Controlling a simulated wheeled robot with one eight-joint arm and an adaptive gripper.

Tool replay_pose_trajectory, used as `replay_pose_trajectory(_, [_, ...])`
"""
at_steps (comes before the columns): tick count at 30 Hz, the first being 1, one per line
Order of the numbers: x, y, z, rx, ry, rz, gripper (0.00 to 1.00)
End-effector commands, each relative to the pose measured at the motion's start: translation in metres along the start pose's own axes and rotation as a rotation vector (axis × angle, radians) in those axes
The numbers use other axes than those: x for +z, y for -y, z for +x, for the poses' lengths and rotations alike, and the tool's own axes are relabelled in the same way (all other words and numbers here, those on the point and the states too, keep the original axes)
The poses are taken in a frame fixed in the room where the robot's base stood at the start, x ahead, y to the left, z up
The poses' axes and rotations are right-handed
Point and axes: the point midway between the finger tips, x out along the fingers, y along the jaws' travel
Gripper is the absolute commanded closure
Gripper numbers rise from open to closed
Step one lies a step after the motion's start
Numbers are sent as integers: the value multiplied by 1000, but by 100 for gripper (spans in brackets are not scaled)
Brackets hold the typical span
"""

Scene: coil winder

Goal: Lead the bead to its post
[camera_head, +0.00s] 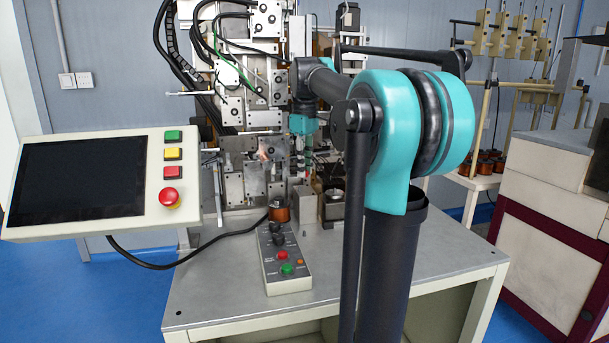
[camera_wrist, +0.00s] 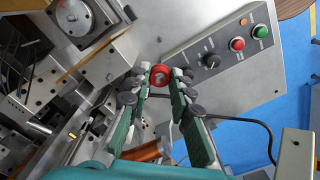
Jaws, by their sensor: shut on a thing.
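My gripper (camera_wrist: 160,84) is shut on a small red bead (camera_wrist: 159,76) in the wrist view. The bead has a pale centre and sits between the two fingertips. In the head view my gripper (camera_head: 302,150) is in front of the coil winder (camera_head: 250,150), above its table. No post can be told for certain in either view.
A copper spool (camera_head: 279,211) and a block with a round top (camera_head: 333,203) stand below my gripper. A screen panel (camera_head: 95,182) is at left.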

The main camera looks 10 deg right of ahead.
Motion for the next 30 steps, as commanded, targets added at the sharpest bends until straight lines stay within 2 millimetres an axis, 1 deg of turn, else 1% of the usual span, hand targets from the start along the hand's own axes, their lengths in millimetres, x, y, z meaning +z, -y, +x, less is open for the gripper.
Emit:
replay_pose_trajectory(9, [0, 0, -1, 0, 0, 0, 88])
replay_pose_trajectory(13, [-6, -8, 0, 0, 0, 1, 88])
replay_pose_trajectory(16, [-19, -23, 3, 1, 0, 1, 88])
replay_pose_trajectory(21, [-45, -55, 10, 3, 0, 3, 88])
replay_pose_trajectory(24, [-57, -71, 16, 4, 0, 4, 88])
replay_pose_trajectory(27, [-66, -83, 20, 4, 0, 4, 88])
replay_pose_trajectory(30, [-71, -89, 23, 5, 0, 5, 88])
